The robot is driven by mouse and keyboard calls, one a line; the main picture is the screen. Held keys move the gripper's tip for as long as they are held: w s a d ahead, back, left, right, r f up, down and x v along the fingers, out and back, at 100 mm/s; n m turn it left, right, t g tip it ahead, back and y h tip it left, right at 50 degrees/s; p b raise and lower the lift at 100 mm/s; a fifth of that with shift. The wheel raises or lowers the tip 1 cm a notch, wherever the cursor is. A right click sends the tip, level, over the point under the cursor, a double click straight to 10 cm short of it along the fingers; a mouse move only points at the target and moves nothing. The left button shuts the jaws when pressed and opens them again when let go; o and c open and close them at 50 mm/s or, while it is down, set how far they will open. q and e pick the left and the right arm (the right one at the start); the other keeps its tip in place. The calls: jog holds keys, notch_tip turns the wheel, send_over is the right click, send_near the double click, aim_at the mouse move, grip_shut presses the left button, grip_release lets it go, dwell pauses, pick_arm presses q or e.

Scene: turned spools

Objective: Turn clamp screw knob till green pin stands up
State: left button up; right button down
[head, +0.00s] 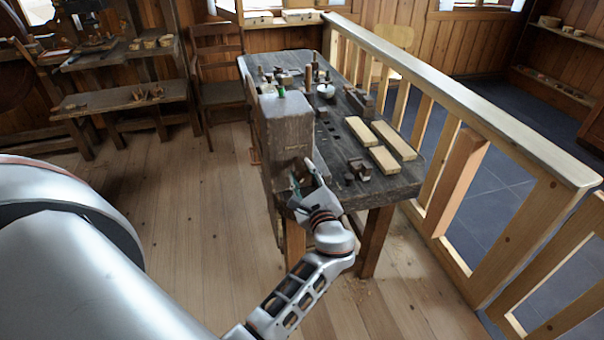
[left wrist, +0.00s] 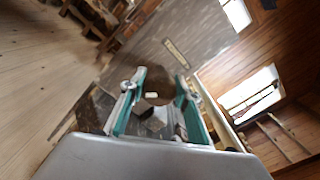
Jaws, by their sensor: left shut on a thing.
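A tall brown wooden clamp block (head: 286,130) stands at the near left end of the workbench. A small green pin (head: 281,92) shows at the block's top. My left gripper (head: 304,178) is at the lower right of the block's near face, shut on the clamp screw knob, which its fingers mostly hide in the head view. In the left wrist view, the teal fingers of the gripper (left wrist: 161,80) stand on both sides of a brown round shape, the knob (left wrist: 158,86). My right gripper is not in view.
A chair (head: 217,65) and a low bench (head: 120,98) stand behind at left. The plank floor at left is clear.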

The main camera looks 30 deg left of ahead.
aim_at(303, 169)
pick_arm(q)
jog(key=o, duration=1.1)
jog(key=shift+d+f, duration=0.2)
jog(key=shift+f, duration=0.1)
jog(key=shift+o, duration=0.2)
jog(key=shift+a+r, duration=0.15)
jog(key=shift+r, duration=0.45)
notch_tip(303, 169, up, 9)
jog(key=shift+r, duration=0.1)
